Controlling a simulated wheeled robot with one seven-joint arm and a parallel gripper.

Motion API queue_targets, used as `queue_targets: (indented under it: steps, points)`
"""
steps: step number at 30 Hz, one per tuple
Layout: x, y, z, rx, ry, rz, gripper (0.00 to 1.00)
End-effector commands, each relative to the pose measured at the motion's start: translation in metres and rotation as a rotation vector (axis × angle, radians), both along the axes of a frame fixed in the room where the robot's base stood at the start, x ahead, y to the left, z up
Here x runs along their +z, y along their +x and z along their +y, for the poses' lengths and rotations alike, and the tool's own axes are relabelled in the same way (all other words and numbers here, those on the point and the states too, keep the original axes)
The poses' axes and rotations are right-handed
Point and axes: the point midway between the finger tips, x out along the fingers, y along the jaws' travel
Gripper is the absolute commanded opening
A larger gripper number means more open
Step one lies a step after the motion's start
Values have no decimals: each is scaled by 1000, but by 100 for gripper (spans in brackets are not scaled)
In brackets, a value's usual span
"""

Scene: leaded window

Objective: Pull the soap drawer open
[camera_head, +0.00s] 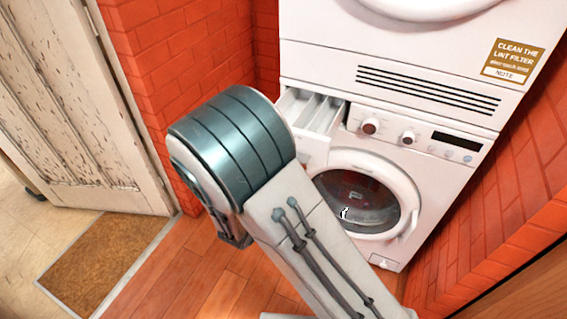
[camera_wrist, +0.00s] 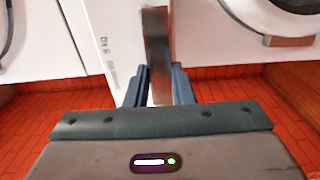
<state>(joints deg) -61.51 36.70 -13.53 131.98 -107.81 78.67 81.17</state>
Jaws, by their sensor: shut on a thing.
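The white soap drawer (camera_head: 311,110) is at the upper left of the lower washing machine (camera_head: 440,170). It stands pulled out, and its inner compartments show from above. In the head view my arm covers part of its front, and my fingertips are hidden behind the arm. In the wrist view a metal handle bar (camera_wrist: 157,45) stands in front of a white panel with dark print (camera_wrist: 105,50), which looks like the drawer. My gripper (camera_wrist: 158,88) is shut on this bar, one finger on each side.
The round washer door (camera_head: 360,200) is closed, just below the drawer. A second white machine (camera_head: 400,55) is stacked above. Red brick walls (camera_head: 170,60) flank the machines. A worn white door (camera_head: 75,110) and brown mat (camera_head: 110,260) are at left.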

Motion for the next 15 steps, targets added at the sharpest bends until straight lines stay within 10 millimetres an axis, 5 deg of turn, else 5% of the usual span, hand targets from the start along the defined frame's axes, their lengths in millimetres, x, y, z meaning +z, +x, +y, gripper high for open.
queue_targets:
  steps: [8, 9, 10, 15]
  points:
    - [-5, -2, -1, -1, -1, 13, 0]
    - [-5, -2, -1, -2, -1, 13, 27]
    - [-5, -2, -1, -2, -1, 12, 35]
    - [-3, -1, -1, -2, 0, 8, 40]
